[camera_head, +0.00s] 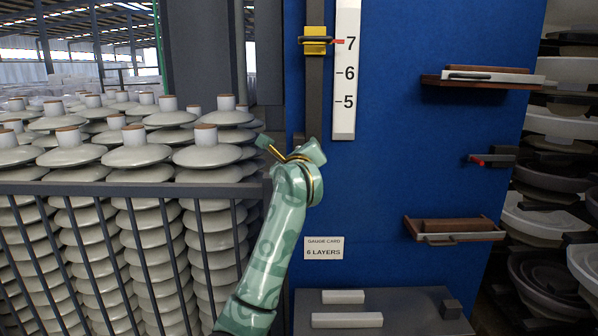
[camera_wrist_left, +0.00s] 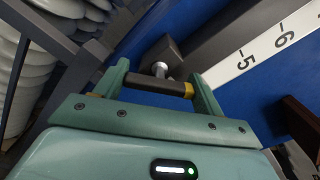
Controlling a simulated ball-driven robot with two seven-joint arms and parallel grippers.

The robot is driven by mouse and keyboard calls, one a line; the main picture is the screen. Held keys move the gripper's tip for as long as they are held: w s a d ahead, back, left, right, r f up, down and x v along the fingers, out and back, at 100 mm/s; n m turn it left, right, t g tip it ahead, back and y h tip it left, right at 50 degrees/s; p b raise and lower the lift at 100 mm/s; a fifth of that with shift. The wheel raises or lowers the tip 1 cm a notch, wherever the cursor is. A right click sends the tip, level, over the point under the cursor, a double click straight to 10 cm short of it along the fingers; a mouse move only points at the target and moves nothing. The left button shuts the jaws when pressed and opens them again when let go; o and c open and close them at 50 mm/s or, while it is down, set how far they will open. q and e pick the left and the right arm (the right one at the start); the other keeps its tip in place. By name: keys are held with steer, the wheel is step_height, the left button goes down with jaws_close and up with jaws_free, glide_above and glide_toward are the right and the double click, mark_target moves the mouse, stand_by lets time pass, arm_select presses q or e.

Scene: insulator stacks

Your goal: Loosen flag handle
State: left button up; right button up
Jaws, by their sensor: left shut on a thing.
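A yellow slider (camera_head: 315,47) sits on the dark vertical rail (camera_head: 314,95), with a dark bar and red tip (camera_head: 338,41) level with the 7 on the white gauge strip (camera_head: 345,110). My left gripper (camera_head: 288,149) is at the rail's lower end, well below the slider. In the left wrist view its two green fingers (camera_wrist_left: 158,80) are closed on the ends of a dark handle bar (camera_wrist_left: 150,85) with yellow at its ends. A pale bolt (camera_wrist_left: 160,69) and dark block (camera_wrist_left: 164,52) show behind the bar. My right gripper is not in view.
A card (camera_head: 324,247) reads "GAUGE CARD 6 LAYERS". A red-tipped lever (camera_head: 490,159) and two shelves (camera_head: 485,80) (camera_head: 455,232) are on the blue panel (camera_head: 400,180). A dark railing (camera_head: 130,188) and insulator stacks (camera_head: 135,150) stand left. A grey bench (camera_head: 405,315) is below.

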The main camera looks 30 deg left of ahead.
arm_select(q)
steer(key=n+b, duration=0.3)
steer(key=b, duration=0.1)
steer(key=n+b, duration=0.3)
steer(key=b, duration=0.1)
steer(key=f+n+b, duration=0.1)
steer(key=n+b, duration=0.2)
steer(key=b, duration=0.1)
steer(key=shift+r+n+b, duration=0.2)
steer(key=shift+n+b, duration=1.3)
steer(key=shift+b, duration=0.05)
steer(key=o, duration=1)
steer(key=shift+a+r, duration=0.1)
steer(key=shift+s, duration=0.1)
steer(key=b+v, duration=0.1)
steer(key=v, duration=1.5)
steer(key=shift+b, duration=0.35)
